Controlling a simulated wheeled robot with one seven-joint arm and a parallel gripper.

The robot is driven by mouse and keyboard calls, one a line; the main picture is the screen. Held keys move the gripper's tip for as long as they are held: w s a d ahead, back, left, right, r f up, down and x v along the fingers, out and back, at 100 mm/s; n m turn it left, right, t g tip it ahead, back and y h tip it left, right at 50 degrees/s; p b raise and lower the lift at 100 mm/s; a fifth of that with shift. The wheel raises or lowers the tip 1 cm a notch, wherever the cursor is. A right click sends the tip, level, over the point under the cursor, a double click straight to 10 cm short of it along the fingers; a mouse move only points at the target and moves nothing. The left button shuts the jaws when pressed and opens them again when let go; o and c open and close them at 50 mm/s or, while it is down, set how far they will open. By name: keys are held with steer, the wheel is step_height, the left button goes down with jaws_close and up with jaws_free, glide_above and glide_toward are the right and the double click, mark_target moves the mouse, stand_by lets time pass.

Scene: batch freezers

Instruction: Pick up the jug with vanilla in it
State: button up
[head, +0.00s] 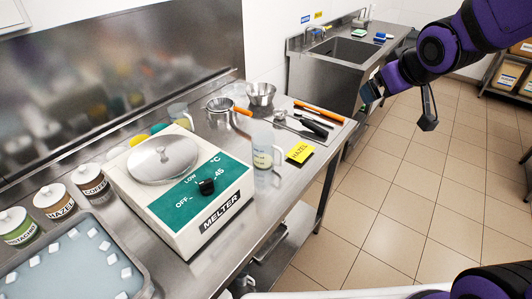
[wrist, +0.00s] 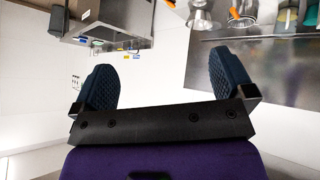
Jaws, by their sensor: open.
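A clear, tall jug (head: 263,150) stands upright on the steel counter (head: 290,172), just right of the melter. It has a small label and pale contents; I cannot read which flavour it holds. A yellow card marked HAZEL (head: 299,152) is beside it. Another clear vessel (head: 180,115) is partly hidden behind the melter. My gripper (head: 400,100) is at the upper right over the floor, well apart from both vessels. Its fingers are spread and empty, also in the wrist view (wrist: 164,82).
The white melter (head: 185,215) takes up the counter's middle. Steel bowls (head: 261,92), dark-handled tools (head: 308,124) and an orange-handled tool (head: 318,112) lie behind the jug. Lidded flavour jars (head: 55,202) and a tray (head: 142,290) are at left. A sink (head: 343,50) stands behind.

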steer(key=w+a+f+n+y, duration=0.4)
steer(key=w+a+f, duration=0.35)
steer(key=f, duration=0.35)
steer(key=n+y, duration=0.2)
steer(key=y, duration=0.4)
glide_toward(270, 140)
steer(key=s+a+r, duration=0.1)
steer(key=s+a, duration=0.1)
steer(key=a, duration=0.1)
steer(key=shift+w+r+x, duration=0.1)
steer(key=shift+r+x, duration=0.05)
steer(key=shift+x, duration=1.35)
steer(key=shift+w+r+x, duration=0.1)
steer(key=shift+r+x, duration=0.05)
steer(key=shift+x, duration=1.4)
steer(key=c, duration=1.2)
